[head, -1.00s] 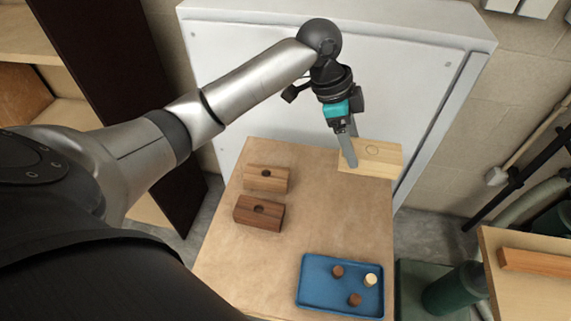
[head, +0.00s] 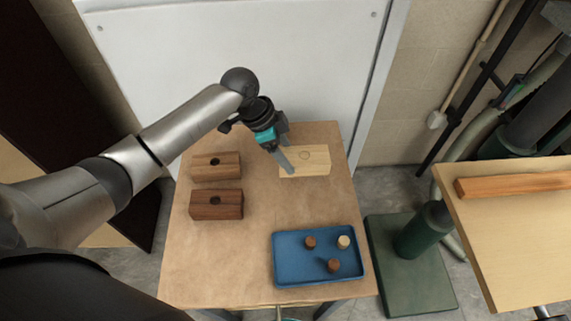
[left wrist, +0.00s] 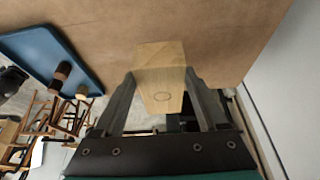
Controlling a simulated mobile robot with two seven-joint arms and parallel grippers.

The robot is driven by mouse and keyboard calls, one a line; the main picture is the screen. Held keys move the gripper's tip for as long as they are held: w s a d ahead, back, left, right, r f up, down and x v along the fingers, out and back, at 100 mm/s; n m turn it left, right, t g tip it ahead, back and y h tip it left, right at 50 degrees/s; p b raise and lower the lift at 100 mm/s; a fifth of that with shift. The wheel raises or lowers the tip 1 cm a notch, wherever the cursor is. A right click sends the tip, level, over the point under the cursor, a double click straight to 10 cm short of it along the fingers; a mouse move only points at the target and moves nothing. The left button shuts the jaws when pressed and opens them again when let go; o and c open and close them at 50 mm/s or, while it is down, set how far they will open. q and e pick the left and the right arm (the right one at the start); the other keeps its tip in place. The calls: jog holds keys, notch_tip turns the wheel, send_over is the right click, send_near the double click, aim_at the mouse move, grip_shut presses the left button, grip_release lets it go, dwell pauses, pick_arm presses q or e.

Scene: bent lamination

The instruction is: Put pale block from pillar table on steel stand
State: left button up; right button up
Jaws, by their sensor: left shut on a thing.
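The block is over the back right part of a brown-topped table (head: 255,235) with grey legs. In the left wrist view the pale block (left wrist: 160,65) sits between both fingers (left wrist: 160,100), with the tabletop beyond. I cannot tell its height above the top. A light wood table (head: 520,230) stands at the right. Which support is the steel stand is unclear. My right gripper is not in view.
Two brown blocks with holes, one lighter (head: 229,167) and one darker (head: 229,206), lie at the table's left. A blue tray (head: 290,278) with three small pegs is at front right. An orange wooden bar (head: 510,185) lies on the right table. The table's centre is clear.

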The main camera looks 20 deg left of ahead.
pick_arm(q)
jog(key=shift+f+b, duration=0.35)
jog(key=shift+f, duration=1.8)
jog(key=o, duration=1.2)
jog(key=shift+f, duration=0.2)
jog(key=shift+c, duration=0.2)
jog(key=o, duration=0.4)
jog(key=shift+c, duration=0.2)
jog(key=shift+a+r, duration=0.15)
jog(key=shift+r, duration=0.4)
jog(key=p+v, duration=0.1)
jog(key=v, duration=1)
jog(key=shift+p, duration=0.4)
jog(key=shift+r, duration=0.15)
